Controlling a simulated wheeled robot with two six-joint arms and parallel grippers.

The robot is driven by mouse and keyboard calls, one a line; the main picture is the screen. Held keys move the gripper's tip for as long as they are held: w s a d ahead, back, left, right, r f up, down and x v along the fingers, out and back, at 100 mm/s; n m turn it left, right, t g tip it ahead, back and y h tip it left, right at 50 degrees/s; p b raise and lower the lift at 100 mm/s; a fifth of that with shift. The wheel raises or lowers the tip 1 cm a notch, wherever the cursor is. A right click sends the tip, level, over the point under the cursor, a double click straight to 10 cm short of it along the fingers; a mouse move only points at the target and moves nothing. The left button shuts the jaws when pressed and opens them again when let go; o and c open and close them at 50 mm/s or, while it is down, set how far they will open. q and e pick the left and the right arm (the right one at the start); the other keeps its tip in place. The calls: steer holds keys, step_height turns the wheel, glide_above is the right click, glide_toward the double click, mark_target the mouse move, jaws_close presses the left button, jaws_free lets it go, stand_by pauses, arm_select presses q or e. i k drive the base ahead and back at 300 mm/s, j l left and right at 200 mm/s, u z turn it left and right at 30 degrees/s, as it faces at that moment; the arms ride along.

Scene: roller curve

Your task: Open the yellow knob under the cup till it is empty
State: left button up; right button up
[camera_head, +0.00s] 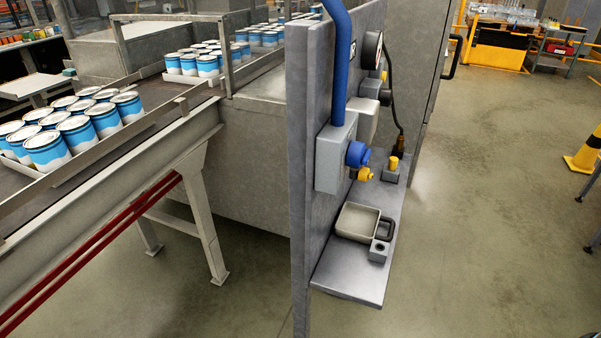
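A grey upright panel (309,150) stands in the middle, with a metal shelf (345,275) at its foot. A yellow knob (365,174) is on the panel just below a blue knob (357,154), above and behind the container. A pale cup-shaped vessel (363,119) is fixed on the panel farther back, partly hidden by a grey box (335,155). I cannot tell the knob's setting or what either vessel holds. Neither gripper shows.
A blue pipe (340,65) runs down to the grey box. A yellow-topped grey block (391,172) stands at the shelf's far end; a small grey block (379,250) is near the handle. A conveyor (150,143) with blue-white cans (47,152) is left.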

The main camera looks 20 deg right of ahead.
mark_target(364, 174)
steer(key=l+u, duration=0.4)
steer(key=i+l+u, duration=0.1)
steer(key=l+u, duration=0.6)
steer(key=u, duration=0.15)
steer(key=k+l+u, duration=0.1)
steer(key=l+u, duration=0.35)
steer(key=k+l+u, duration=0.15)
steer(key=u, duration=0.25)
steer(key=l, duration=0.1)
